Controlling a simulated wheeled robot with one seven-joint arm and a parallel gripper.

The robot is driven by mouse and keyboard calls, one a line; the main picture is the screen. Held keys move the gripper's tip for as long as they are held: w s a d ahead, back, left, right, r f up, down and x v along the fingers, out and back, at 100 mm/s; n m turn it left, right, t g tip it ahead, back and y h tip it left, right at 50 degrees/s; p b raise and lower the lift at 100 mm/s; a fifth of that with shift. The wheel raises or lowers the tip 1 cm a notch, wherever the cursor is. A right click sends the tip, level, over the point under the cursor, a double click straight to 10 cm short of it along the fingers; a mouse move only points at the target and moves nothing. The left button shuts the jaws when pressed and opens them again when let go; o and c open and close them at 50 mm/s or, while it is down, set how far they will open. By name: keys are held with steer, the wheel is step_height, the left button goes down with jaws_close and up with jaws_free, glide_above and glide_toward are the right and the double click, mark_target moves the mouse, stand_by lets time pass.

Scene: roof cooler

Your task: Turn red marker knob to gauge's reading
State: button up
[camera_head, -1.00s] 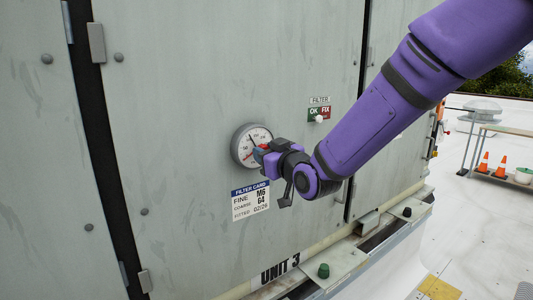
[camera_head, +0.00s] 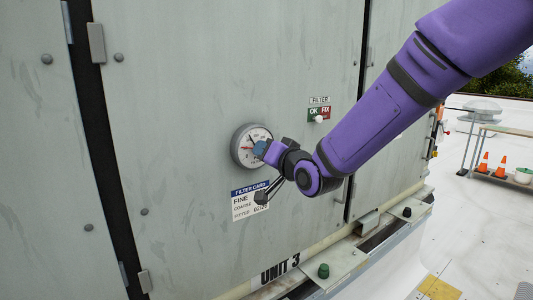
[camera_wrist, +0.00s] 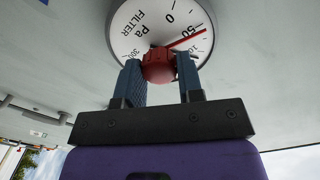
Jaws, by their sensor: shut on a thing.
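The round white gauge (camera_head: 244,137) in a grey rim is on the cabinet door, with the red marker knob (camera_wrist: 159,65) at its centre, seen in the wrist view. My gripper (camera_wrist: 160,74) is shut on this knob, one blue finger on each side. In the head view my gripper (camera_head: 262,151) hides the knob and the dial's right part. In the wrist view the red marker pointer (camera_wrist: 187,37) reaches from the knob to just beside the 50, on the 100 side. The dial (camera_wrist: 140,35) reads Pa and FILTER. I cannot clearly make out the dark needle.
A filter card (camera_head: 248,203) is below the gauge, partly covered by my gripper. An OK/FIX filter switch (camera_head: 319,114) is to the right. A ledge with a green knob (camera_head: 323,271) runs along the bottom.

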steer(key=shift+d+m, duration=0.1)
steer(key=shift+m, duration=4.4)
steer(key=o, duration=0.9)
steer(key=v, duration=1)
steer(key=shift+s+d, duration=0.2)
steer(key=shift+d, duration=0.2)
steer(key=shift+g, duration=0.3)
